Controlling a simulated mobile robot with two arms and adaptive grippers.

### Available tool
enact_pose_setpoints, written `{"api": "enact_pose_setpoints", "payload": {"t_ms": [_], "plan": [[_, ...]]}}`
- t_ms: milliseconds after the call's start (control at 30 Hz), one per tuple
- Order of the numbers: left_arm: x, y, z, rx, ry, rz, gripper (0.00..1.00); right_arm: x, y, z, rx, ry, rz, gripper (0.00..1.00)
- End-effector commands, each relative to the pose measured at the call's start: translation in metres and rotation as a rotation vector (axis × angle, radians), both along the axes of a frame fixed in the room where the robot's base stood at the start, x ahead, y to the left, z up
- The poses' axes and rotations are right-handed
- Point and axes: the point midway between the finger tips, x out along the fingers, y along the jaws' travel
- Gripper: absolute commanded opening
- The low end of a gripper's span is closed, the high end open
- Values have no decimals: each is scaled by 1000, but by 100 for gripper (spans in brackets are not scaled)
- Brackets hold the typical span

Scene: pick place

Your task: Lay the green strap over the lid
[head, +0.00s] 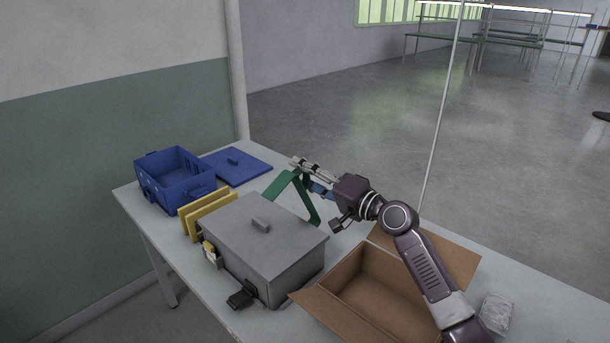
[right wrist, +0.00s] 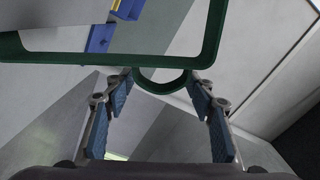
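The green strap (head: 285,184) is a stiff angular frame tilted up behind the grey box (head: 262,277). Its small rounded loop (right wrist: 160,82) sits between the fingertips of my right gripper (head: 309,175) in the right wrist view, and both tips appear to touch its sides. The right gripper (right wrist: 161,84) appears shut on the strap, though the contact is partly hidden in the head view. The grey lid (head: 245,241) with a small handle lies flat on the grey box. The strap is beside the lid, not across it. My left gripper is not in view.
A blue crate (head: 146,182) and a flat blue lid (head: 254,167) stand at the back left. Yellow panels (head: 207,211) stand behind the grey box. An open cardboard box (head: 345,322) is below my right arm. A clear bag (head: 496,313) lies at right.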

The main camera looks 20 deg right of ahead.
Motion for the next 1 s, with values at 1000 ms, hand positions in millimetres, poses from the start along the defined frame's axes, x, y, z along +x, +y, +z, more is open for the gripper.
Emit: {"api": "enact_pose_setpoints", "payload": {"t_ms": [1000], "plan": [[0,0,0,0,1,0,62,-109,-45,0,0,0,0,51]]}}
